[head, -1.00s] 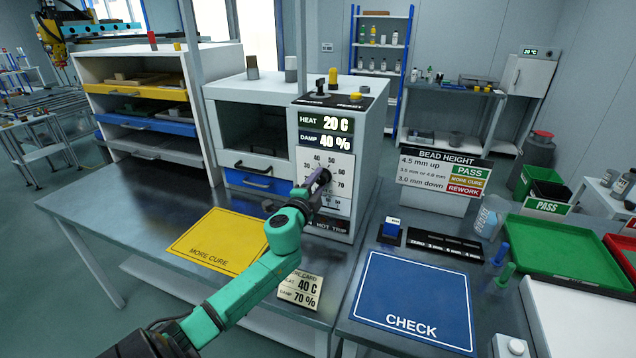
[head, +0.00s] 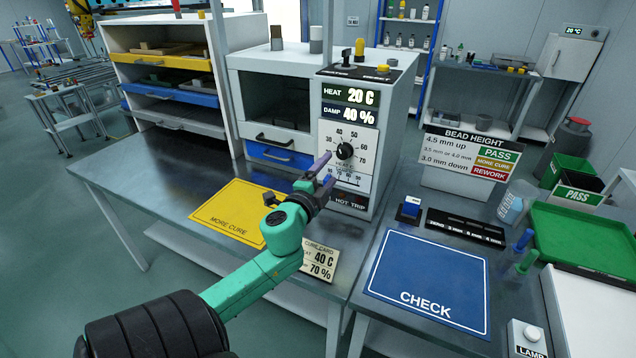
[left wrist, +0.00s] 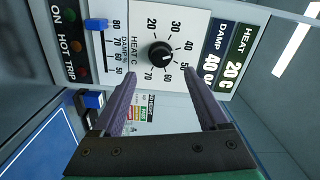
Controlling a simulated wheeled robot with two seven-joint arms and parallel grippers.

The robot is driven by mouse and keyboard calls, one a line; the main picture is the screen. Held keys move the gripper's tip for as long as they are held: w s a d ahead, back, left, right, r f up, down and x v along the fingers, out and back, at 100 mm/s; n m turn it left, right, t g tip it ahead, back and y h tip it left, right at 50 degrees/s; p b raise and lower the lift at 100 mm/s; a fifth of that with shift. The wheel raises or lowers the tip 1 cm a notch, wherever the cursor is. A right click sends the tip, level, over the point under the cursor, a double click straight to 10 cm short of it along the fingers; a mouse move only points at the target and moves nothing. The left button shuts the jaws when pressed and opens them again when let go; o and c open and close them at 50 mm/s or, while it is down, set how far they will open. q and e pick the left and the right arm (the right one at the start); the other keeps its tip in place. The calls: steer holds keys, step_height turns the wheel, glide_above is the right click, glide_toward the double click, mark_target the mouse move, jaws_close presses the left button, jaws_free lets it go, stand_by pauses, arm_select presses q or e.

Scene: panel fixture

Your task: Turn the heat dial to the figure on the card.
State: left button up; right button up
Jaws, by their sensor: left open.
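The heat dial (head: 344,151) is a black round knob on a white scale plate on the front of the oven-like unit. It also shows in the left wrist view (left wrist: 161,54), where its pointer direction is hard to tell. The display (head: 349,105) reads HEAT 20 C and DAMP 40 %. The cure card (head: 320,262) lies on the bench and reads 40 C and 70 %, its left edge hidden by my arm. My left gripper (head: 326,171) is open and empty, just in front of and below the dial in the head view, apart from it. Its fingers (left wrist: 158,80) straddle the dial's line in the wrist view.
A blue damp slider (left wrist: 96,25) sits beside the dial. A yellow MORE CURE mat (head: 228,212) lies left of my arm. A blue CHECK mat (head: 428,280) and a BEAD HEIGHT sign (head: 468,148) are at the right.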

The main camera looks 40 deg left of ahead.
arm_select(q)
steer(key=v, duration=0.6)
steer(key=shift+b, duration=0.4)
steer(key=shift+d, duration=0.1)
